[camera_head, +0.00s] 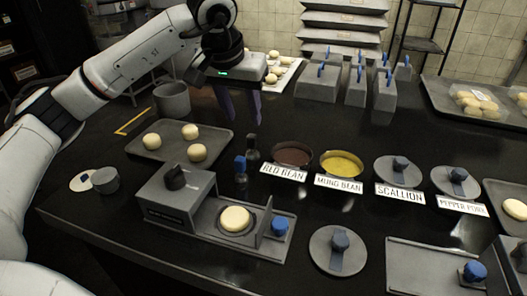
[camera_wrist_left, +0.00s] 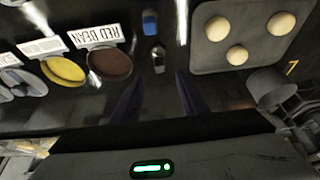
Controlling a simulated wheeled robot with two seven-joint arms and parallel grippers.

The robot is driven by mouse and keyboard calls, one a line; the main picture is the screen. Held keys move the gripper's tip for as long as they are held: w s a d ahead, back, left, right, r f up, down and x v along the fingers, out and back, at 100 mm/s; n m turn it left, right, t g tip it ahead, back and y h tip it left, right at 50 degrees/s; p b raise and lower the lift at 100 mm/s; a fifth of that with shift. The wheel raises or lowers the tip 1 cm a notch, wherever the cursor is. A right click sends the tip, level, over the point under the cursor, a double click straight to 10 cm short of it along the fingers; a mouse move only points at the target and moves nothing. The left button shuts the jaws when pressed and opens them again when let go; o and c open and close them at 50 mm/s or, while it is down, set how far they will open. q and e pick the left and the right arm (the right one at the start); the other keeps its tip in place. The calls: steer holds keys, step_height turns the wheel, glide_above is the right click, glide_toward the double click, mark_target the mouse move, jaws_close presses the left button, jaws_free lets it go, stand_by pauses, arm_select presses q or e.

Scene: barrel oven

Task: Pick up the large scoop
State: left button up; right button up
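My left gripper (camera_head: 240,105) is open and empty, its two dark fingers pointing down above the black worktop (camera_head: 300,215). Its spread fingers also show in the left wrist view (camera_wrist_left: 158,98), with nothing between them. No item can be clearly recognised as the large scoop. Grey blocks with blue handle-like tops (camera_head: 320,78) stand at the back, right of the gripper; I cannot tell whether the scoop is among them. My right gripper is not in view.
A bun tray (camera_head: 160,150) and grey pot (camera_head: 172,99) are at left. Red bean (camera_head: 292,155) and mung bean (camera_head: 341,164) bowls sit centrally, with scallion (camera_head: 397,171) and pepper pork (camera_head: 456,182) lids to their right. A grey device (camera_head: 180,197) with a bun stands in front.

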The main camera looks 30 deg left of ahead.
mark_target(250, 137)
arm_select(q)
steer(key=b+x, duration=0.1)
steer(key=x, duration=0.5)
steer(key=shift+w+d+f, duration=0.1)
steer(key=shift+w+f, duration=0.15)
steer(key=shift+f, duration=0.1)
steer(key=shift+x, duration=2.75)
steer(key=shift+c, duration=0.5)
jaws_close()
